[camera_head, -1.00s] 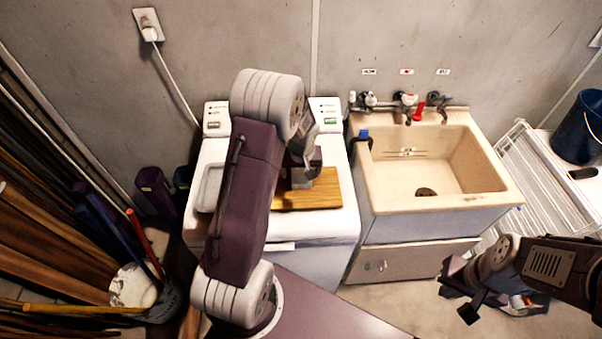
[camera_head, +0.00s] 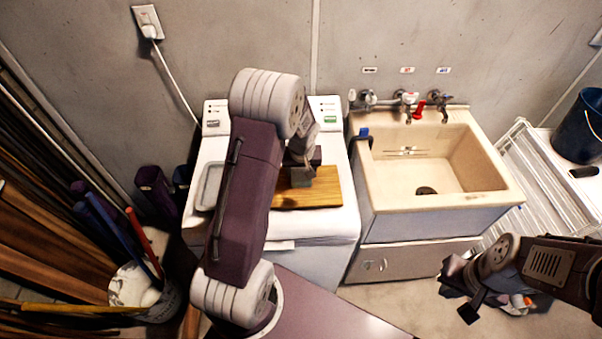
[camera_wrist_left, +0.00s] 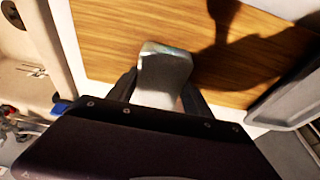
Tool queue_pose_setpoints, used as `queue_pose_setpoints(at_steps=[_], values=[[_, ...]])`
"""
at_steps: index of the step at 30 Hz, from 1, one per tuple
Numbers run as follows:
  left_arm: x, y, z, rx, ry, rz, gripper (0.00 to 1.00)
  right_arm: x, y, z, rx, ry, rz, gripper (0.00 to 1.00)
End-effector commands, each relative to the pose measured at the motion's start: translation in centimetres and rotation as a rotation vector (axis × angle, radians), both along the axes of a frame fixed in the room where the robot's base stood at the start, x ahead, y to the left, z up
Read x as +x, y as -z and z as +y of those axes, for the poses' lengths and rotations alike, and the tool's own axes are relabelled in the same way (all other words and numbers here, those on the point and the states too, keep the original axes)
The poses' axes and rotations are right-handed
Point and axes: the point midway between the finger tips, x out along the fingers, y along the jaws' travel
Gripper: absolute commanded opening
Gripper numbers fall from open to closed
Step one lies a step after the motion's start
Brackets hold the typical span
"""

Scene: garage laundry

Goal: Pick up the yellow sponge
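I see no clearly yellow sponge in either view. A pale grey block with a faintly greenish far edge (camera_wrist_left: 163,75) is between the dark fingers of my left gripper (camera_wrist_left: 164,90) in the left wrist view. A finger lies along each side of it; I cannot tell whether both press on it. In the head view the grey block (camera_head: 301,177) is over the wooden board (camera_head: 330,190), and my left arm partly hides the gripper. My right gripper (camera_head: 459,300) is at the lower right, its fingers apart and nothing seen between them.
The board lies on the white washing machine (camera_head: 335,225), beside a grey tray (camera_head: 209,187). A beige sink (camera_head: 490,197) with taps stands to the right. A white rack (camera_head: 545,180) and dark blue bucket (camera_head: 580,130) are farther right. Poles and a bin (camera_head: 150,300) stand at left.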

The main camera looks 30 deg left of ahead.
Motion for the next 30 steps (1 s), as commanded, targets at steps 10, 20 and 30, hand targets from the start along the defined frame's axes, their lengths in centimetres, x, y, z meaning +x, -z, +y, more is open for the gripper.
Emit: queue_pose_setpoints(at_steps=[10, 20, 30], values=[[0.0, 0.0, 0.0, 0.0, 0.0, 0.0, 0.15, 0.0, 0.0, 0.0, 0.0, 0.0, 0.0, 0.0], [-1.3, -0.7, -0.8, 0.001, 0.004, 0.001, 0.15, 0.0, 1.1, 0.0, 0.0, 0.0, 0.0, 0.0], [-9.3, -0.5, -5.8, -0.001, 0.006, -0.004, 0.15, 0.0, 5.5, 0.0, 0.0, 0.0, 0.0, 0.0]])
